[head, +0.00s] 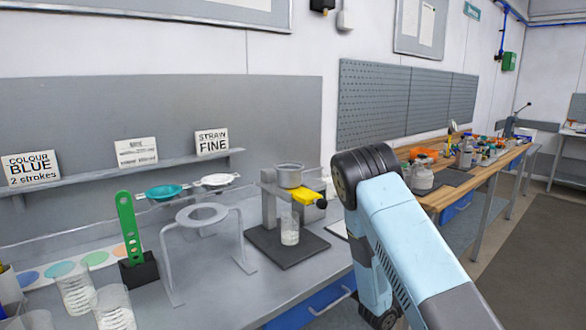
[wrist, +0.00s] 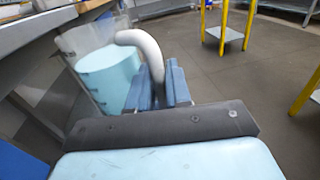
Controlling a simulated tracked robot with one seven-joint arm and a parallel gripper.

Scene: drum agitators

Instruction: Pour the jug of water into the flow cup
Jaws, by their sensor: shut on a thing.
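The jug (wrist: 108,75) is clear with pale blue water in it, and it shows in the wrist view left of my gripper (wrist: 158,86). My gripper's blue fingers are shut on the jug's thick white handle (wrist: 143,42). In the head view the jug and my gripper are out of sight, with my arm in the foreground. The flow cup (head: 290,176) is a grey metal cup on a stand with a dark base, at the bench's right end. A yellow part sits beside it. A clear beaker (head: 289,229) with some whitish content stands below the cup.
Left of the stand are a grey ring stand (head: 202,216), a green upright tool (head: 130,228) in a black block and several clear beakers (head: 75,288). Teal and white strainers (head: 164,192) sit behind. A cluttered wooden bench (head: 455,190) lies right; open floor shows in the wrist view.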

